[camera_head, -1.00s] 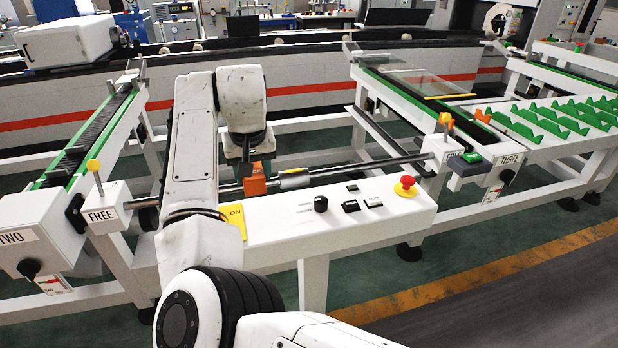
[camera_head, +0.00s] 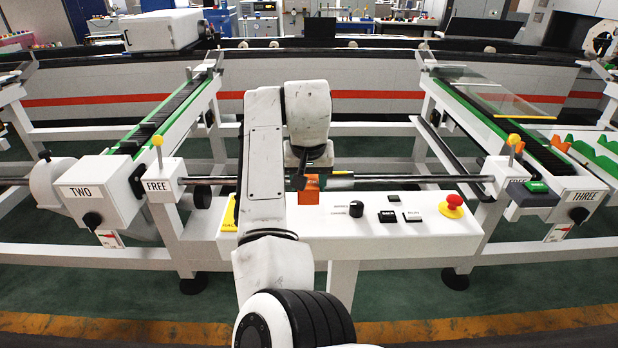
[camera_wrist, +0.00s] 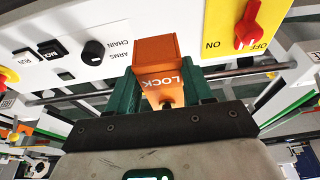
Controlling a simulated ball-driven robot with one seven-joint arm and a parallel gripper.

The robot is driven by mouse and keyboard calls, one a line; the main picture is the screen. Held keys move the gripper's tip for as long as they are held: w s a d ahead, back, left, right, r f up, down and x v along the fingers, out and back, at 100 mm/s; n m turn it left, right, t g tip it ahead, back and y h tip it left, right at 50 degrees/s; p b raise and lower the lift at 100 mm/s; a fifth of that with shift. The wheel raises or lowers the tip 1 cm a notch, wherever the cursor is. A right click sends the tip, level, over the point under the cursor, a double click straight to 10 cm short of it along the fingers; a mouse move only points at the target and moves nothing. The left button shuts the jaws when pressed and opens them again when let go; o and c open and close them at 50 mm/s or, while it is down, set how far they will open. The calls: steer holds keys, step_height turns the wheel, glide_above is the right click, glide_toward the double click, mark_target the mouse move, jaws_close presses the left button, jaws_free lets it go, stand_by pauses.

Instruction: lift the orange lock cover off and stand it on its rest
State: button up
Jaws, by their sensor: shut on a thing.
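The orange lock cover (camera_head: 309,191) is a small box. In the wrist view the cover (camera_wrist: 157,66) shows the word LOCK. My gripper (camera_head: 307,178) is shut on it, and in the wrist view the green fingers of my gripper (camera_wrist: 160,90) stand on either side of it. In the head view the cover appears in front of the dark horizontal bar (camera_head: 410,179) and over the back edge of the white console (camera_head: 350,236). I cannot tell whether it touches either one. I cannot make out its rest for certain.
The console carries a black knob (camera_head: 356,209), black and white buttons, a red stop button (camera_head: 453,203) and a yellow switch plate (camera_wrist: 240,30) with a red handle. Yellow-knobbed levers (camera_head: 157,143) stand by both FREE boxes. Conveyors lie left and right.

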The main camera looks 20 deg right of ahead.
steer(key=shift+f+b, duration=0.75)
steer(key=shift+f, duration=2.55)
steer(key=o, duration=1.3)
steer(key=shift+c, duration=0.2)
